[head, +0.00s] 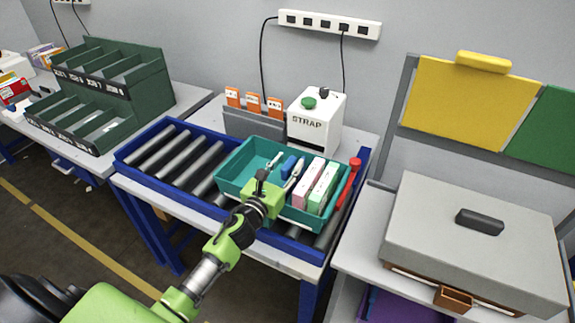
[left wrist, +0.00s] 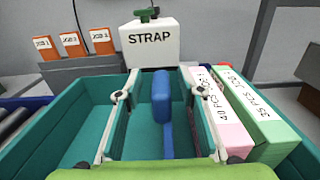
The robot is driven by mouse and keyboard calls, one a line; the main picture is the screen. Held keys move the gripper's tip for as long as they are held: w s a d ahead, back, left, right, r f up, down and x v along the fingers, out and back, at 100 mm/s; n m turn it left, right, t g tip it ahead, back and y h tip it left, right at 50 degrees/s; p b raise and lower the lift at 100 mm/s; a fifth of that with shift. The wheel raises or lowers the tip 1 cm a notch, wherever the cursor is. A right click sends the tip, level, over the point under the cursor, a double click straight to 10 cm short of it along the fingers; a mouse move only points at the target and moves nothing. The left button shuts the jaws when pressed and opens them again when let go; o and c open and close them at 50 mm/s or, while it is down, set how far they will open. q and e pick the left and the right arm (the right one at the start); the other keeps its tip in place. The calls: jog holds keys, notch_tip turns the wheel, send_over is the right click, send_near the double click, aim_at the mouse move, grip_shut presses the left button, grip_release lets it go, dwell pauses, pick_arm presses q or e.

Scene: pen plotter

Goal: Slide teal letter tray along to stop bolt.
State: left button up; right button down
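The teal letter tray (head: 234,167) sits on a roller conveyor near its right end. It holds a pink box (head: 309,184) and a pale green box (head: 324,187). The red stop bolt (head: 347,185) lies across the conveyor just right of the tray; I cannot tell whether they touch. My left gripper (head: 284,172) reaches into the tray from the front. In the left wrist view its fingers (left wrist: 158,98) are spread wide on either side of an upright blue handle (left wrist: 162,95), with gaps on both sides. My right gripper is not in view.
The conveyor's bare rollers (head: 172,160) lie left of the tray inside a blue frame. A white STRAP box (head: 315,125) and orange cards (head: 253,103) stand behind. A green sorter (head: 115,75) is at far left, a grey case (head: 475,240) at right.

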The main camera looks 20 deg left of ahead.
pick_arm(q)
jog(key=shift+s, duration=0.1)
jog(key=shift+s+f, duration=0.1)
jog(key=shift+s, duration=0.2)
jog(key=s, duration=1.1)
jog(key=shift+s+a, duration=0.15)
